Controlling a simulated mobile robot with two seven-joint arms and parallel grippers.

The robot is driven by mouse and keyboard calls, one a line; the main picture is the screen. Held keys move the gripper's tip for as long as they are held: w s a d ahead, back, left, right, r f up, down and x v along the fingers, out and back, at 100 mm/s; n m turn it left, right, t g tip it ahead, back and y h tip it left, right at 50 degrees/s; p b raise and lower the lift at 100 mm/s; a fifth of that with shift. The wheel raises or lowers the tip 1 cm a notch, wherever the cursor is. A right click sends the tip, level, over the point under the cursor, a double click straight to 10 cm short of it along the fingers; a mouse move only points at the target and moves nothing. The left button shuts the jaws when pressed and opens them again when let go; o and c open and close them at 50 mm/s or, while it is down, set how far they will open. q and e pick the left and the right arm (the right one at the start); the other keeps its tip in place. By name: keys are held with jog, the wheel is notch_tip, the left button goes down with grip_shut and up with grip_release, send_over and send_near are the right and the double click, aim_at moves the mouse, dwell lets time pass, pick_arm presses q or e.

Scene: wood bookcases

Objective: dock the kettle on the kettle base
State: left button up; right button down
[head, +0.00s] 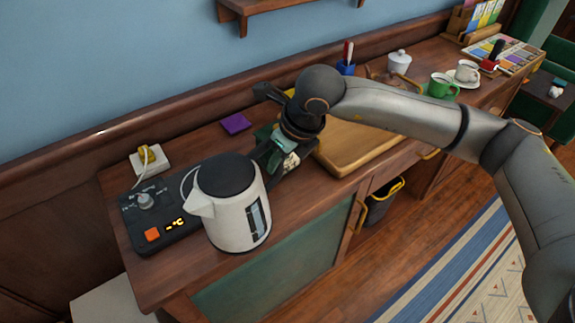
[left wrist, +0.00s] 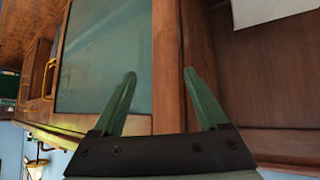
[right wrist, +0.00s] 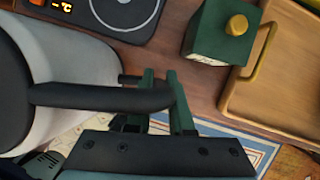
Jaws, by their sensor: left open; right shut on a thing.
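The white kettle (head: 228,212) with a black lid is in the middle left of the head view. Its black handle (right wrist: 95,97) crosses the right wrist view, with its body at the left. My right gripper (head: 279,158) is shut on the handle; its fingers also show in the right wrist view (right wrist: 161,100). The black kettle base (head: 151,210) has a knob, an orange button and a lit display. Its round plate (right wrist: 122,10) shows uncovered in the right wrist view, beside the kettle. My left gripper (left wrist: 160,98) is open and empty, facing the cabinet front.
A green box (right wrist: 212,35) with a yellow knob stands between the base and a wooden tray (right wrist: 255,85). A white socket block (head: 149,158) with a yellow plug and a purple pad (head: 235,124) lie near the wall. A green mug (head: 442,86) stands farther right.

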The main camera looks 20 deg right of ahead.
jog(key=w+a+r+m+h, duration=0.3)
jog(key=w+a+m+h, duration=0.1)
jog(key=m, duration=0.8)
pick_arm(q)
jog(key=b, duration=0.1)
jog(key=w+d+f+b, duration=0.1)
jog(key=shift+d+f+b, duration=0.2)
jog(key=shift+f+b, duration=0.05)
jog(key=shift+b, duration=0.15)
pick_arm(e)
notch_tip(320, 180, down, 6)
jog(key=shift+s+r, duration=0.15)
jog(key=shift+r, duration=0.1)
pick_arm(q)
jog(key=shift+s+a+f+b, duration=0.1)
jog(key=shift+s+f+b, duration=0.15)
jog(key=shift+f+b, duration=0.25)
pick_arm(e)
jog(key=shift+d, duration=0.1)
pick_arm(q)
jog(key=shift+w+f+b, duration=0.3)
jog(key=shift+f+b, duration=0.05)
dwell(0.4)
